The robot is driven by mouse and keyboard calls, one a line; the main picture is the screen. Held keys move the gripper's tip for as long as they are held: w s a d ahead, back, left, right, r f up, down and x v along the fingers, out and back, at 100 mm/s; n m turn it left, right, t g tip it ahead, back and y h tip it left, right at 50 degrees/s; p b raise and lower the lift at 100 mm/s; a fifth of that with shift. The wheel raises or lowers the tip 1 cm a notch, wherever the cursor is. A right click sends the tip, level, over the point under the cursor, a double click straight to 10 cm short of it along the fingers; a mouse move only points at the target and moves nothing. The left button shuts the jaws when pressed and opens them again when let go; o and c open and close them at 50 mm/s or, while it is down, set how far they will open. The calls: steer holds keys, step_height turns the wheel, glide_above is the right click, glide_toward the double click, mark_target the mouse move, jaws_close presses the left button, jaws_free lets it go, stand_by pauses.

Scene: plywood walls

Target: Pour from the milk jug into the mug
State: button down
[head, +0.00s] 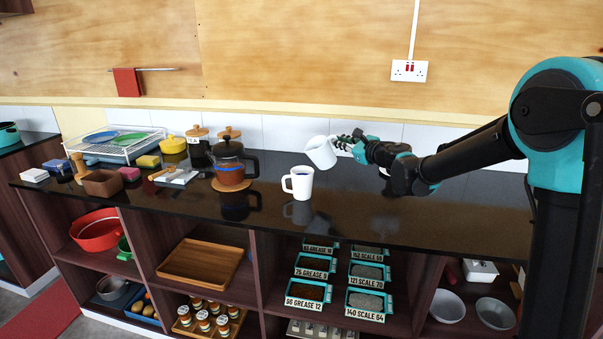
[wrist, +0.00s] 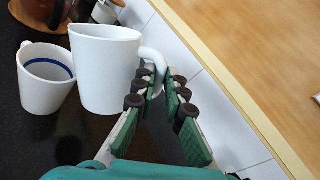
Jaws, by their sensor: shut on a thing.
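The white milk jug (head: 321,152) is held above the dark counter, tilted toward the left in the head view. My gripper (head: 343,141) is shut on the jug's handle. In the wrist view the jug (wrist: 104,70) fills the upper middle, with its handle between the green finger pads of my gripper (wrist: 160,92). The white mug (head: 298,183) stands upright on the counter, below and left of the jug. In the wrist view the mug (wrist: 45,80) is left of the jug and shows a blue band inside. The jug's contents are hidden, and no stream shows.
A dark-lidded glass teapot (head: 230,165) stands left of the mug on a wooden mat. Canisters, a dish rack (head: 115,146) and a brown box (head: 102,183) are farther left. A tiled wall runs behind.

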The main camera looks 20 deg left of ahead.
steer(key=shift+s+a+r+n, duration=0.6)
steer(key=shift+s+r+n, duration=0.1)
steer(key=shift+r, duration=0.15)
stand_by(1.2)
